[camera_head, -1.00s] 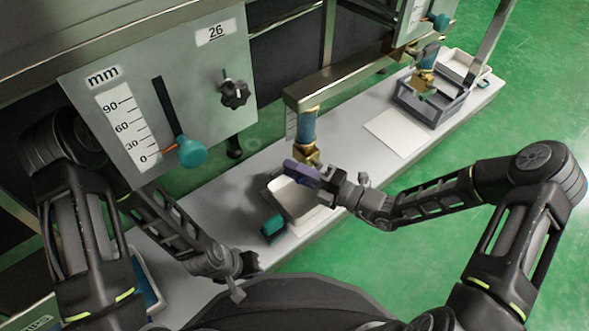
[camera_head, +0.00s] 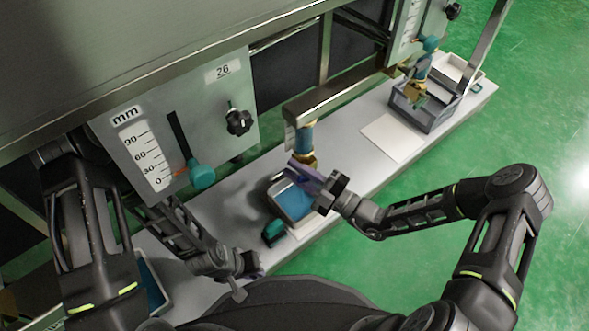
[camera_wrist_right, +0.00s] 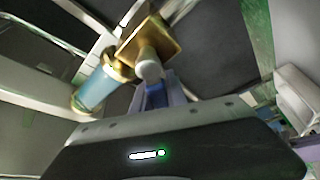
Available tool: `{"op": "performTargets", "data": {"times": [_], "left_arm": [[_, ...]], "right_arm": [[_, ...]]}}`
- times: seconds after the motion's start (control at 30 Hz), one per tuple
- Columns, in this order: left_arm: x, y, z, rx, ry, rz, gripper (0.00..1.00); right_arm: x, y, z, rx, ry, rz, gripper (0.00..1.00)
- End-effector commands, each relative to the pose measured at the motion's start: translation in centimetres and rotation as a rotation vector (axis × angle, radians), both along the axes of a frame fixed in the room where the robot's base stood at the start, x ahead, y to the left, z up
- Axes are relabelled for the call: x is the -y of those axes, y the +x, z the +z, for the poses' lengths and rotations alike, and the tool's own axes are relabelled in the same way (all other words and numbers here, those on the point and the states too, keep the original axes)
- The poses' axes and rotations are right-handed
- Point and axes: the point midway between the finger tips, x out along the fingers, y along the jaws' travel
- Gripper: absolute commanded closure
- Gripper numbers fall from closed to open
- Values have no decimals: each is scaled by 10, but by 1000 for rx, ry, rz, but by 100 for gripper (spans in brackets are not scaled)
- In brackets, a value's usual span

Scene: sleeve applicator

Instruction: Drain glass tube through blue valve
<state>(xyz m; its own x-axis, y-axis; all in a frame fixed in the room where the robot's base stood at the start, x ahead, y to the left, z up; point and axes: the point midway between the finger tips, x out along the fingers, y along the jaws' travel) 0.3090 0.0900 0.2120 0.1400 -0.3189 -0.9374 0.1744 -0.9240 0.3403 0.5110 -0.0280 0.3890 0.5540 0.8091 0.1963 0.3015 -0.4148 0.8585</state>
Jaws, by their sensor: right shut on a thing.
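The glass tube (camera_head: 306,136) looks blue and hangs upright under a metal beam. A brass fitting (camera_head: 303,158) is at its lower end. The blue-purple valve handle (camera_head: 303,172) lies just below the fitting. My right gripper (camera_head: 322,184) is shut on this handle from the right. The wrist view shows the tube (camera_wrist_right: 92,90), the brass fitting (camera_wrist_right: 150,38) and my right gripper (camera_wrist_right: 154,90) with blue between its fingers. A tray (camera_head: 296,224) below holds blue liquid. My left gripper (camera_head: 250,267) is low over the bench front; its opening is unclear.
A gauge panel (camera_head: 215,125) with a mm scale, teal slider knob (camera_head: 201,175) and black knob (camera_head: 239,121) stands behind the bench. A teal block (camera_head: 273,232) is beside the tray. A white sheet (camera_head: 392,138) and grey crate (camera_head: 424,122) lie farther right.

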Motion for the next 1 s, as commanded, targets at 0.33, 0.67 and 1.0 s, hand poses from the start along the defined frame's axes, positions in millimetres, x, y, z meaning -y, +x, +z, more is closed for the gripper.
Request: {"op": "performTargets", "data": {"times": [0.33,0.67,1.0], "left_arm": [[0,-1,5,-3,-1,-1,88],[-1,-1,5,-3,-1,-1,88],[0,-1,5,-3,-1,-1,88]], "right_arm": [[2,1,3,-51,66,-1,100],[2,1,2,-51,65,-1,80],[2,1,3,-49,66,-1,60]]}}
